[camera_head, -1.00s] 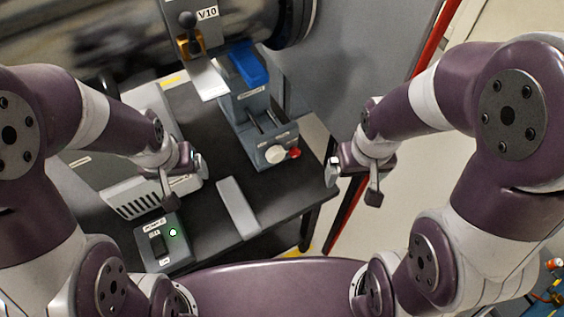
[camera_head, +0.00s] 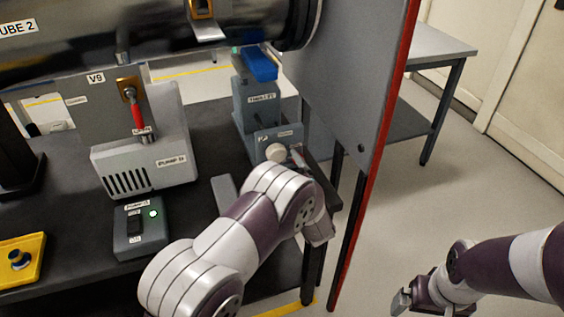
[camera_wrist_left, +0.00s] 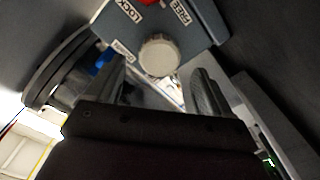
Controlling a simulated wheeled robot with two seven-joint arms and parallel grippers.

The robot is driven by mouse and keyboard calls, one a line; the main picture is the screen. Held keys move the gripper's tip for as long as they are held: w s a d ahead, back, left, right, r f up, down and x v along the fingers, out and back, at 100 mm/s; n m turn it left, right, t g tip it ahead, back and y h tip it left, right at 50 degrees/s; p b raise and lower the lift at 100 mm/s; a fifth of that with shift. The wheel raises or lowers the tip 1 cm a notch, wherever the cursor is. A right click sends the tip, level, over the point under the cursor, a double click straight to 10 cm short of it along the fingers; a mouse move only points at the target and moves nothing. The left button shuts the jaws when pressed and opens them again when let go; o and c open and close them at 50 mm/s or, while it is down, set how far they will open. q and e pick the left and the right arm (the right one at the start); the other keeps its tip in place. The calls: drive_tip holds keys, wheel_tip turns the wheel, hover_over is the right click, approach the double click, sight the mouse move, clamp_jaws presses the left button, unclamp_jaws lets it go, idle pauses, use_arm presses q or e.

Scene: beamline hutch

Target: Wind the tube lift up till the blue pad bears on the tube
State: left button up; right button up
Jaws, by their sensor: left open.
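The tube lift (camera_head: 256,107) is a grey-blue unit on the dark bench, with a blue pad (camera_head: 262,64) on top. The dark tube (camera_head: 150,38) runs above; I cannot tell whether the pad touches it. A pale round knob (camera_head: 277,152) is on the lift's front. In the left wrist view the knob (camera_wrist_left: 160,55) is just ahead of my open left gripper (camera_wrist_left: 158,82), in line with the gap between its fingers. A red knob (camera_wrist_left: 148,2) shows between the LOCK and FREE labels. My right gripper (camera_head: 404,299) is low at the right, away from the lift.
A grey panel with a red edge (camera_head: 372,150) stands right of the lift. PUMP D (camera_head: 150,165), a switch box (camera_head: 140,228) with a green light and a yellow tray (camera_head: 22,262) are to the left. Open floor lies at the right.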

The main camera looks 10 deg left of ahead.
sight(279, 158)
use_arm(q)
drive_tip(key=x, duration=0.4)
drive_tip(key=shift+w+a, duration=0.2)
drive_tip(key=shift+w, duration=0.1)
drive_tip(key=c, duration=1)
drive_tip(key=shift+f+n+b, duration=0.1)
drive_tip(key=shift+n+b, duration=0.3)
drive_tip(key=shift+b, duration=0.15)
drive_tip(key=shift+c, duration=0.2)
